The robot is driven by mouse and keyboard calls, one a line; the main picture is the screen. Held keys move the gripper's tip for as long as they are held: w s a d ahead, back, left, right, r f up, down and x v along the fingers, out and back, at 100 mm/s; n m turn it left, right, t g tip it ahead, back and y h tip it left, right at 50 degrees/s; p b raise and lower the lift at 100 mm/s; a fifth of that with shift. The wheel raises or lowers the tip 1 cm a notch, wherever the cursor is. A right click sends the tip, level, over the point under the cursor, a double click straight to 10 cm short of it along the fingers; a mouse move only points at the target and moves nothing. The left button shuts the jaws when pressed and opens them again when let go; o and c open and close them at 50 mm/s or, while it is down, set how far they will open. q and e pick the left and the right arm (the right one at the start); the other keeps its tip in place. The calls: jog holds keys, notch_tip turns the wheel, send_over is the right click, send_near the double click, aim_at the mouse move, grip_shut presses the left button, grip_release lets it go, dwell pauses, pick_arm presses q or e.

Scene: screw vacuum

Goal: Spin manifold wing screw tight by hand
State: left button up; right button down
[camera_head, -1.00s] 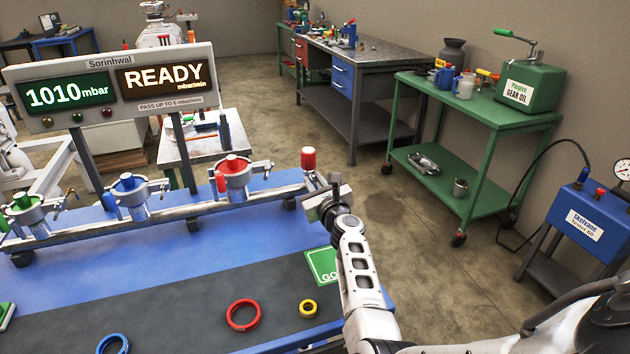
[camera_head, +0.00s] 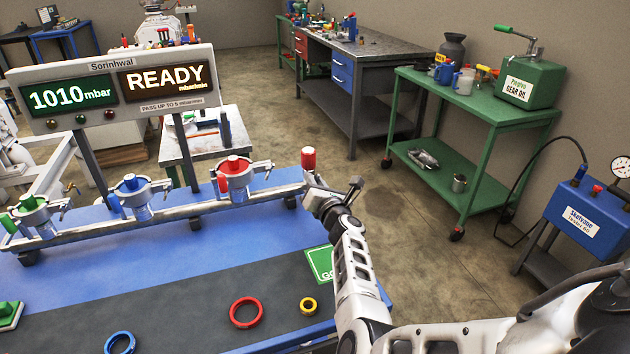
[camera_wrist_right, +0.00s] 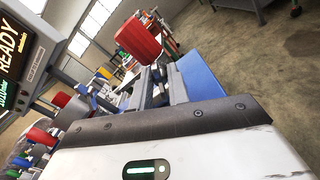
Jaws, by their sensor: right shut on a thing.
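The manifold (camera_head: 160,210) is a pale rail along the back of the blue bench. It carries green (camera_head: 36,208), blue (camera_head: 131,187) and red (camera_head: 236,172) clamp fittings. A red cylindrical cap (camera_head: 308,158) stands upright at its right end; it also shows in the right wrist view (camera_wrist_right: 138,38). My right gripper (camera_head: 316,188) is at that end, just below and right of the cap. It is shut on a small part, apparently the wing screw, mostly hidden between the fingers. Its fingertips show in the wrist view (camera_wrist_right: 163,85). My left gripper is out of view.
The display (camera_head: 115,88) above the manifold reads 1010 mbar and READY. A blue ring (camera_head: 120,343), red ring (camera_head: 245,312) and yellow ring (camera_head: 308,306) lie on the dark mat, near a green marked patch (camera_head: 320,264).

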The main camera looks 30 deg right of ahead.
dwell(0.3)
jog(key=c, duration=1.6)
grip_release()
